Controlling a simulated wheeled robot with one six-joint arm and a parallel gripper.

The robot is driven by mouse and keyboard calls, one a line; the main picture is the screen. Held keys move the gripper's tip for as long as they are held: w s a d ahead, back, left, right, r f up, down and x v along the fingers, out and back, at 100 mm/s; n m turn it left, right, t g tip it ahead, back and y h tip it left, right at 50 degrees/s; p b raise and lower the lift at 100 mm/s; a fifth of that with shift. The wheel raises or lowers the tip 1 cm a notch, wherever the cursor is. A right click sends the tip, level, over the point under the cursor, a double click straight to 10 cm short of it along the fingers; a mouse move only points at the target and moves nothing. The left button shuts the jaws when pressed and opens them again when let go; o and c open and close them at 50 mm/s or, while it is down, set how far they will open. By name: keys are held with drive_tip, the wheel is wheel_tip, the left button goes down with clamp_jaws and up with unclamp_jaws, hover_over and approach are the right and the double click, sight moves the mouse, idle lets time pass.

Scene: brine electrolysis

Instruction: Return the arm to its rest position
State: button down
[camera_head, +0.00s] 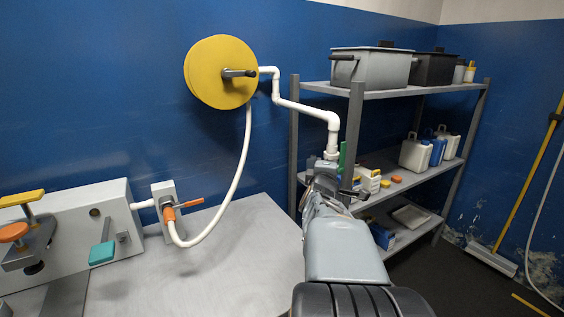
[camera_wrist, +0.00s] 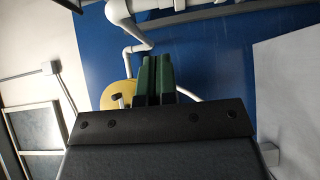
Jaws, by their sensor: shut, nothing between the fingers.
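My arm reaches forward from the bottom of the head view, toward the shelf rack. My gripper shows there only as a small green strip (camera_head: 343,157), mostly hidden behind my wrist. In the wrist view its two green fingers (camera_wrist: 155,76) lie side by side, closed with nothing held between them. The yellow disc (camera_head: 221,72) on the blue wall is up and left of my gripper. It also shows behind the fingers in the wrist view (camera_wrist: 113,97). A white pipe (camera_head: 306,108) runs from the disc down close to my wrist; I cannot tell whether they touch.
The grey shelf rack (camera_head: 356,120) holds a grey bin (camera_head: 371,68), white jugs (camera_head: 415,152) and small boxes beside my wrist. A metal table (camera_head: 240,245) lies left of my arm, its middle bare. A white hose (camera_head: 238,180) hangs over it. A broom (camera_head: 490,258) leans at the right.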

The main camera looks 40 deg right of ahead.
drive_tip(key=shift+s+a, duration=0.1)
drive_tip(key=a+f+m+g+y+p, duration=0.2)
drive_tip(key=a+f+m+y, duration=0.65)
drive_tip(key=a+f, duration=0.35)
drive_tip(key=s+a+r+n+g+y+p, duration=0.1)
drive_tip(key=s+a+g+y+p, duration=0.1)
drive_tip(key=a, duration=0.9)
drive_tip(key=s+a+r+g+y+p, duration=0.1)
drive_tip(key=s+a+y+p, duration=0.3)
drive_tip(key=a, duration=0.8)
drive_tip(key=shift+s+a+n+g, duration=0.2)
drive_tip(key=shift+s+n+g, duration=0.15)
drive_tip(key=shift+s+g, duration=0.45)
